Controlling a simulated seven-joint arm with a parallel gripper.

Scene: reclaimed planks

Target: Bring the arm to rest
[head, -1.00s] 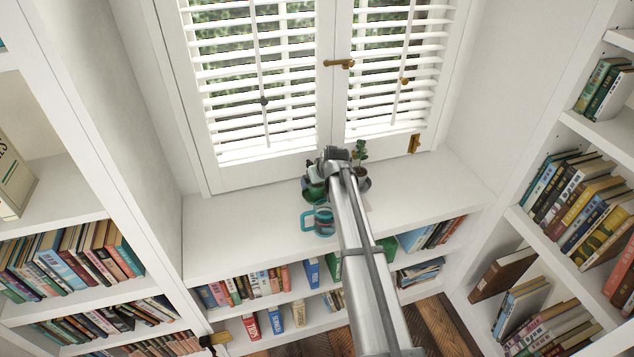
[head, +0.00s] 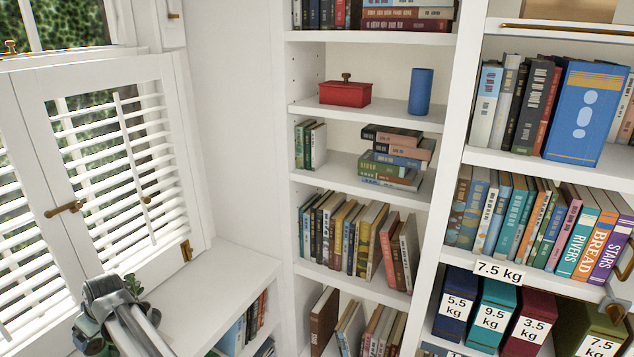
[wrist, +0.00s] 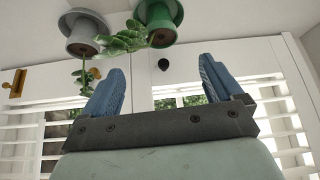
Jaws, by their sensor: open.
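My gripper (wrist: 161,72) is open and empty in the wrist view, its two blue fingers spread apart. In the head view my arm enters at the bottom left, with its grey wrist end (head: 102,290) over the window-side shelf top; its fingers are not clear there. The wrist view is upside down. It shows a grey pot (wrist: 82,36) with a small plant and a green pot (wrist: 158,20) with a leafy plant, both beyond the fingers. No contact with either pot is visible.
White shutters (head: 125,180) stand behind the arm. The low shelf top (head: 225,285) is clear to the right of it. Tall bookcases hold books, a red box (head: 345,94), a blue cylinder (head: 421,92) and weight-labelled boxes such as the teal one (head: 493,312).

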